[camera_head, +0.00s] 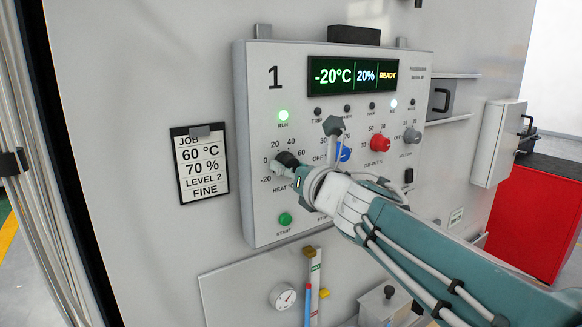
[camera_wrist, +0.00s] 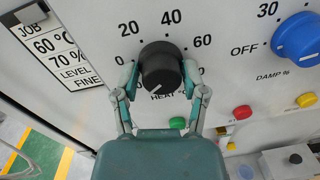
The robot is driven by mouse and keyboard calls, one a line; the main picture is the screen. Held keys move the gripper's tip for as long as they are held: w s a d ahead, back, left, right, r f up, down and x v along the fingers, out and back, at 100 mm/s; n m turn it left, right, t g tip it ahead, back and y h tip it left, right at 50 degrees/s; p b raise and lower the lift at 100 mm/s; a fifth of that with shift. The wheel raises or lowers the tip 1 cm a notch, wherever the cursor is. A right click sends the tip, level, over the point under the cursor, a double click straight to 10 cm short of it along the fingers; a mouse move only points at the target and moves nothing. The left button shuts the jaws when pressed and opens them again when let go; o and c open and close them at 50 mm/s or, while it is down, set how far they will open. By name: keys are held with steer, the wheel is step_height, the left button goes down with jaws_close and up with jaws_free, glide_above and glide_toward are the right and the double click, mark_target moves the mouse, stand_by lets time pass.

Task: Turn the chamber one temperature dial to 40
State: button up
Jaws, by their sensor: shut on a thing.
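The black chamber one temperature dial (camera_wrist: 160,64) shows in the wrist view with 20, 40 and 60 printed around it. A pale pointer mark shows near its lower edge, pointing down and slightly left, away from 40. My gripper (camera_wrist: 161,74) has one finger on each side of the dial and is shut on it. In the head view the dial (camera_head: 287,159) is partly hidden by my gripper (camera_head: 294,167). The display (camera_head: 352,76) on panel 1 (camera_head: 262,110) reads -20°C, 20%, READY.
A blue damp dial (camera_wrist: 298,38) is right of the temperature dial, and a red dial (camera_head: 380,142) is farther right. A green start button (camera_head: 285,219) lies below. A job card (camera_head: 200,163) at left reads 60 °C, 70 %, LEVEL 2, FINE. My arm covers part of the lower panel.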

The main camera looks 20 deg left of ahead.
steer(key=shift+m, duration=0.4)
steer(key=m, duration=0.6)
steer(key=shift+m, duration=0.3)
steer(key=m, duration=0.6)
steer(key=shift+w+f+m+g, duration=0.1)
steer(key=shift+f+m+g, duration=0.05)
steer(key=shift+m+g, duration=0.25)
steer(key=m, duration=0.3)
steer(key=shift+f+m, duration=0.1)
steer(key=shift+m, duration=0.2)
steer(key=m, duration=0.3)
steer(key=shift+g, duration=0.3)
steer(key=m, duration=0.4)
steer(key=shift+d+m, duration=0.1)
steer(key=shift+m, duration=0.2)
steer(key=shift+c, duration=0.2)
steer(key=shift+m+y, duration=0.4)
steer(key=shift+m, duration=1.2)
steer(key=shift+c, duration=0.3)
